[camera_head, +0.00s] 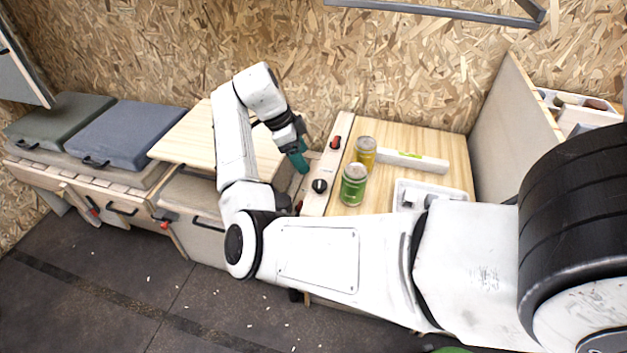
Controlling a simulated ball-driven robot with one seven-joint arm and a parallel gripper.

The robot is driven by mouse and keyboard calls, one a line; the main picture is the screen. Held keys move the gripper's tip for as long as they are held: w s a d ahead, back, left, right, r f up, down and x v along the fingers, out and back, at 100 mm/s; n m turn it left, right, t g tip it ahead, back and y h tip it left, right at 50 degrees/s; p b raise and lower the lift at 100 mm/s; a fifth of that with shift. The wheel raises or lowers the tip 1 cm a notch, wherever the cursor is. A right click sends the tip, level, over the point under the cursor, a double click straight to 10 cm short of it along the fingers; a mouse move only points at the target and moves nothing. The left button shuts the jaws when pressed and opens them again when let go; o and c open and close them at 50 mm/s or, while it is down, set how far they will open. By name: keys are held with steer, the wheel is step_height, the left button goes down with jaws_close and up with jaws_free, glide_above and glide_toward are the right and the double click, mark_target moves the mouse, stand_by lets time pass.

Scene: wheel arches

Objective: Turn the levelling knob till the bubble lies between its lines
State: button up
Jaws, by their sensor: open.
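A pale wooden strip (315,204) along the worktop's left edge carries a black round knob (319,186) near its front and a red knob (335,143) farther back. I cannot tell which is the levelling knob. A white bar with a small yellow-green window (409,154), apparently the level, lies at the back of the worktop. Its bubble and lines are too small to make out. My gripper (301,163), with teal fingers, points down just left of the strip, apart from both knobs. It is open and appears empty.
A yellow can (365,152) and a green can (353,184) stand on the worktop (456,180) right of the strip. A white tray (438,189) lies farther right, partly behind my arm. Cushioned boxes (122,134) stand at the left. A wooden partition (506,112) closes the right side.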

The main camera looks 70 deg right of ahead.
mark_target(319, 183)
steer(key=x, duration=1)
steer(key=shift+s+d+f, duration=0.1)
steer(key=c, duration=1.1)
steer(key=shift+o, duration=0.2)
